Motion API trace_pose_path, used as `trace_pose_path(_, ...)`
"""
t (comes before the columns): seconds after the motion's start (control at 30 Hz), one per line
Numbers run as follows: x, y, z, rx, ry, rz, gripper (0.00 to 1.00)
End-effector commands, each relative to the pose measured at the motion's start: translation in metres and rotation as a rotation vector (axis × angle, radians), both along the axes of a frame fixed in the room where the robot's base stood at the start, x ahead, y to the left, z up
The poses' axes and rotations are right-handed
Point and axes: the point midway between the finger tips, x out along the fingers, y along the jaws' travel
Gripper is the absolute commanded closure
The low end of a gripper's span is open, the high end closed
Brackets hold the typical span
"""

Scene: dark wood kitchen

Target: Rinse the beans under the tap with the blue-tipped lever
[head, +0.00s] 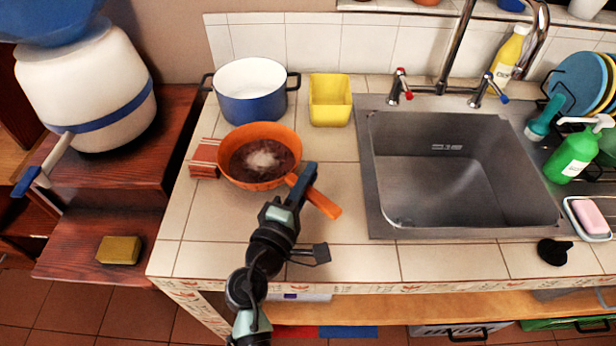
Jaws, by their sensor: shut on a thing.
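An orange long-handled pan or strainer (262,184) sits on the tiled counter left of the sink. Dark beans (250,172) with a whitish patch in the middle lie in it. My gripper (302,184) is shut on its orange handle, close to the bowl. The handle's end (323,204) sticks out to the lower right of my gripper. The lever with the blue tip (486,90) stands right of the tall metal tap (458,45). The lever with the red tip (400,86) stands left of it. The steel sink (450,165) looks empty.
A blue and white pot (250,104) and a yellow container (331,112) stand behind the pan. A folded red-striped cloth (204,158) lies by its left side. The front counter is mostly clear.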

Motion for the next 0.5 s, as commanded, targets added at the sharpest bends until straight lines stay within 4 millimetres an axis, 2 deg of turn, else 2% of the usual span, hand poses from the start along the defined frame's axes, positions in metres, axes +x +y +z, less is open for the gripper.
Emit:
trace_pose_path(0.1,0.0004,0.0001,-0.0019,0.002,-0.004,0.000,1.00)
trace_pose_path(0.13,0.0000,0.0000,-0.0035,0.000,0.000,0.000,0.81)
trace_pose_path(0.3,0.0001,0.0000,-0.0022,0.000,0.000,0.000,0.53)
trace_pose_path(0.5,0.0001,0.0000,-0.0021,0.000,0.000,0.000,0.53)
